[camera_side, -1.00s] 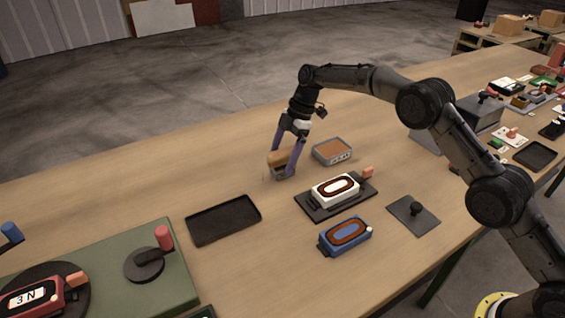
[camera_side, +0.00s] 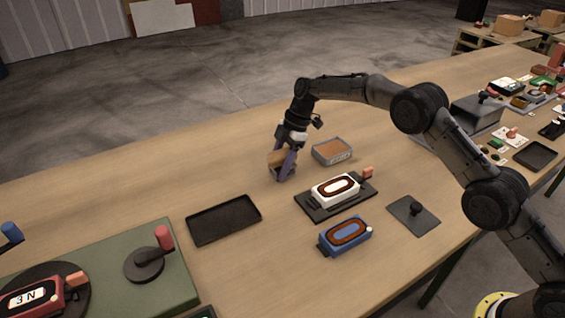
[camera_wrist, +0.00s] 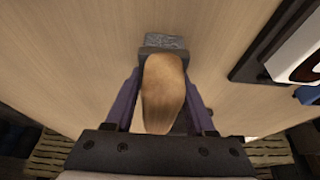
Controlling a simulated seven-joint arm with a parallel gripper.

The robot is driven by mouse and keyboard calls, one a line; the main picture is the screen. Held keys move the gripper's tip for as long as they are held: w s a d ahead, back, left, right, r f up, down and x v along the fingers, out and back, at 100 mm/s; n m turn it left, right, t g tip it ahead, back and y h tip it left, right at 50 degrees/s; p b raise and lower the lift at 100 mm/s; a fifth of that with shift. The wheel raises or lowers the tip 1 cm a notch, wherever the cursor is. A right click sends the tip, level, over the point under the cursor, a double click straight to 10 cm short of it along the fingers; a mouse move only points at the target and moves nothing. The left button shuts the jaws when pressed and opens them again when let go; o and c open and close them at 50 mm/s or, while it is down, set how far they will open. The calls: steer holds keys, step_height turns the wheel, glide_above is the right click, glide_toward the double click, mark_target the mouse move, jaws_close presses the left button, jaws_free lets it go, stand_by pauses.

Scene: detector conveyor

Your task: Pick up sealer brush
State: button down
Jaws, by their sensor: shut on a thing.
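The sealer brush has a tan wooden handle (camera_side: 277,158) and a grey base. In the wrist view its rounded handle (camera_wrist: 162,92) lies between my fingers, with the grey block end (camera_wrist: 167,41) beyond it. My gripper (camera_side: 283,172) is lowered around the brush, with its purple fingers on either side. In the wrist view my gripper (camera_wrist: 160,110) is shut on the brush. The brush is at table level in the side view; whether it touches the table is hard to tell.
A grey tin with a brown top (camera_side: 332,151) stands close to the right of my gripper. A white device (camera_side: 336,189) sits on a black plate, with a blue device (camera_side: 345,235) in front. An empty black tray (camera_side: 223,219) lies front left. The table behind and left is clear.

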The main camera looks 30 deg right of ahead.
mark_target(281, 151)
steer(key=shift+r, duration=0.1)
steer(key=shift+r, duration=0.55)
step_height(281, 151, up, 2)
steer(key=shift+r, duration=0.1)
steer(key=s+d+r, duration=0.3)
steer(key=s+r, duration=0.6)
steer(key=s, duration=0.4)
steer(key=shift+s+d+r, duration=0.2)
steer(key=shift+s+r, duration=0.05)
steer(key=shift+s, duration=0.05)
steer(key=c, duration=0.9)
jaws_free()
steer(key=c, duration=0.5)
